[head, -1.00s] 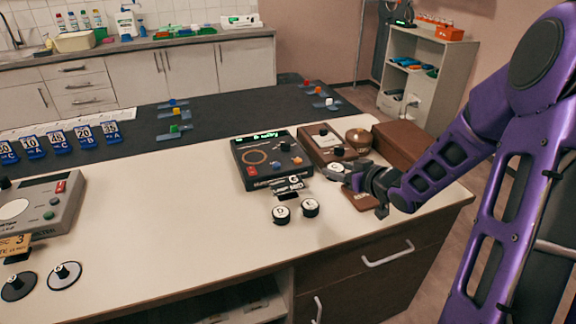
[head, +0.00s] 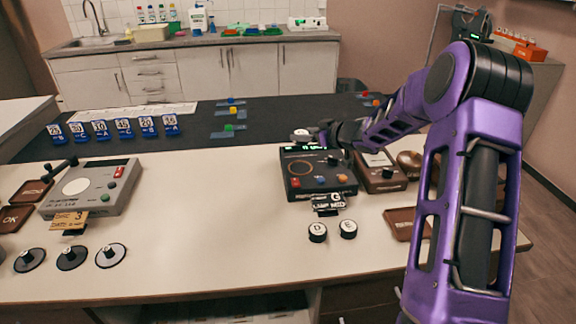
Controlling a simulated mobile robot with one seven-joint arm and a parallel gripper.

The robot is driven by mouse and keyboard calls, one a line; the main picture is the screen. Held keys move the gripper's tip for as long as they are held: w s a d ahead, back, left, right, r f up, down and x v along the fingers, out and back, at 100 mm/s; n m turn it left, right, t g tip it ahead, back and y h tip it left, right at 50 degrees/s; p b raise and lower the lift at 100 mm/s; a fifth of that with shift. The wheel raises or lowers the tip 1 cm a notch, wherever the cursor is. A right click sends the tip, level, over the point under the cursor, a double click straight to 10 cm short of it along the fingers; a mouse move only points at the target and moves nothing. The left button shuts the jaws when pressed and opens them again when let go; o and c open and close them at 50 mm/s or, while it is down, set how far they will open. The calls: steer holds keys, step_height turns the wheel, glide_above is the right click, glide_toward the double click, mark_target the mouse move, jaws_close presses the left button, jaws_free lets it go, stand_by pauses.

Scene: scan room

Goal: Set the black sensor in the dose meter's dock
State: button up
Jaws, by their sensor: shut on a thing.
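A grey console (head: 98,197), probably the dose meter, stands at the left with a pale round disc on top and a yellow tag (head: 70,221). A small dark part (head: 75,233), perhaps its dock, shows at its front edge. In front lie round pucks with knobs: a dark one (head: 29,259), another dark one (head: 72,257) and a paler one (head: 110,256). I cannot tell which is the black sensor. My gripper (head: 315,136) is at the back of a black console, far right of these pucks, shut on a white round piece (head: 301,134).
The black console (head: 317,173) with a green display stands right of centre, with pucks D (head: 317,231) and E (head: 348,228) before it. A brown device (head: 380,172) and brown tray (head: 402,224) lie to its right. Blue number stands (head: 123,127) line the back left. The middle counter is clear.

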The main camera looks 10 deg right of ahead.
mark_target(304, 171)
step_height(304, 171, down, 10)
steer(key=shift+r+b, duration=0.15)
steer(key=shift+b, duration=0.95)
steer(key=shift+f, duration=0.2)
steer(key=o, duration=1.4)
steer(key=shift+r, duration=0.15)
steer(key=shift+s+d+r, duration=0.1)
steer(key=shift+r, duration=0.05)
steer(key=p+v, duration=0.1)
steer(key=v, duration=1)
steer(key=shift+s+d, duration=0.2)
steer(key=shift+s, duration=0.05)
